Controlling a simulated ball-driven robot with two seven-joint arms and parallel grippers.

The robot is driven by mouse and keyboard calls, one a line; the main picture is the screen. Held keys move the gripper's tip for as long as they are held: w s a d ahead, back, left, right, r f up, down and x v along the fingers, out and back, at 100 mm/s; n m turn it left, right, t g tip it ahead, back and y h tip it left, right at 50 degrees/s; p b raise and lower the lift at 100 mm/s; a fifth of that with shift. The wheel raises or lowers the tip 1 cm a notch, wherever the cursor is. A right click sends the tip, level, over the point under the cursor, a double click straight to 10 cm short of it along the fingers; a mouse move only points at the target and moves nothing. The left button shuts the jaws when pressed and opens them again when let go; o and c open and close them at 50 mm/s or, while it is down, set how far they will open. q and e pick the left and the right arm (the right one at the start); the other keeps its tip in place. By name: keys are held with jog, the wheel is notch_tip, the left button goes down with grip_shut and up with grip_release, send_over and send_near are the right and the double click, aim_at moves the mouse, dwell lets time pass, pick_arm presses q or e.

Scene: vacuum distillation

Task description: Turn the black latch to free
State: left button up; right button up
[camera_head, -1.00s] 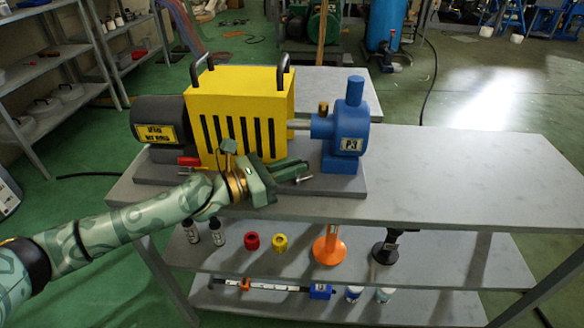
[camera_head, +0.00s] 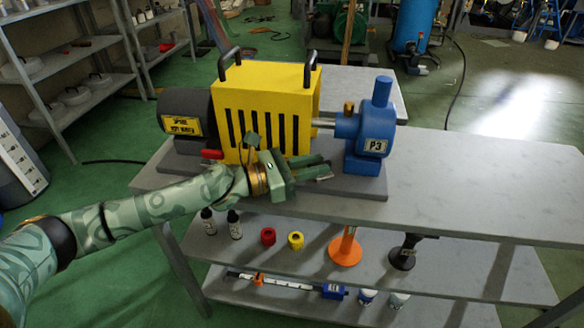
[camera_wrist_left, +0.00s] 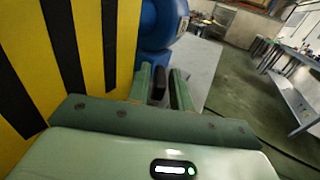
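A yellow guard box (camera_head: 305,85) with black stripes stands on the pump assembly between a dark motor and a blue pump. My left gripper (camera_head: 318,168) is low in front of the box's right part, pointing right toward the blue pump. In the left wrist view its two fingers (camera_wrist_left: 164,88) are apart, with the yellow box close on the left. A small black upright piece, which looks like the black latch (camera_wrist_left: 158,84), shows between the fingers. I cannot tell whether they touch it. In the head view the latch cannot be made out. My right gripper is out of view.
The blue pump (camera_head: 366,145) marked P3 stands just right of the gripper. A red piece (camera_head: 212,154) lies left of the wrist. The grey table top (camera_head: 470,185) is clear to the right. Bottles, red and yellow pieces and an orange stand (camera_head: 345,250) are on the shelf below.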

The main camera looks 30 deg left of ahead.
pick_arm(q)
jog(key=p+v, duration=0.1)
jog(key=v, duration=0.7)
jog(key=shift+d+r, duration=0.1)
jog(key=p+v, duration=0.2)
jog(key=v, duration=0.6)
jog(key=shift+p, duration=0.35)
jog(key=shift+o, duration=0.4)
jog(key=shift+s, duration=0.15)
